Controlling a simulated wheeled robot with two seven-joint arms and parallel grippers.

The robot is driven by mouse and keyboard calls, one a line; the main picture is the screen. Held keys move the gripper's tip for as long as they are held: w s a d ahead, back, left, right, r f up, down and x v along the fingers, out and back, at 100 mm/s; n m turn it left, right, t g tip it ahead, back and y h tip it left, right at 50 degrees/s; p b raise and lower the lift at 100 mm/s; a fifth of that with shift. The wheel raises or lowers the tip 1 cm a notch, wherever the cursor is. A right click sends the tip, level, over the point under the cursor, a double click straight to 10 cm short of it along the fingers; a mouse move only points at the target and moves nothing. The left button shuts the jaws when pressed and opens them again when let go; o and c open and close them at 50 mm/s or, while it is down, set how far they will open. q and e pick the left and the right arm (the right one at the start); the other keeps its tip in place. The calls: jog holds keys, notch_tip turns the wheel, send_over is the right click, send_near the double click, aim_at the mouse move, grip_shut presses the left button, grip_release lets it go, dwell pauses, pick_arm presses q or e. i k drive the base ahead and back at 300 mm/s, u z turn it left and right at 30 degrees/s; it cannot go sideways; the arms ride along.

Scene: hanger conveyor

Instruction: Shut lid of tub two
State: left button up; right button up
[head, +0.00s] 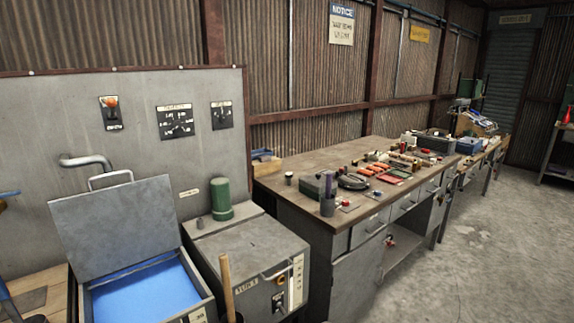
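An open grey tub (207,300) stands at the lower left, filled with blue liquid (150,291). Its square grey lid (118,225) is raised and tilted back, with a bent metal handle (110,178) on its top edge. The tub's front is cut off by the bottom edge of the picture, so its label cannot be read. To its right is a second grey tub (245,247), whose lid is down; its front label (247,285) is too small to read surely. Neither of my grippers is in view.
A green canister (222,199) stands on the closed tub. A wooden handle (227,288) rises between the tubs. A control panel (60,120) with a pipe (85,161) stands behind. A cluttered workbench (300,166) is at right, with clear floor (440,280) before it.

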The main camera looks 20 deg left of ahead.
aim_at(106, 231)
jog(key=u, duration=2.7)
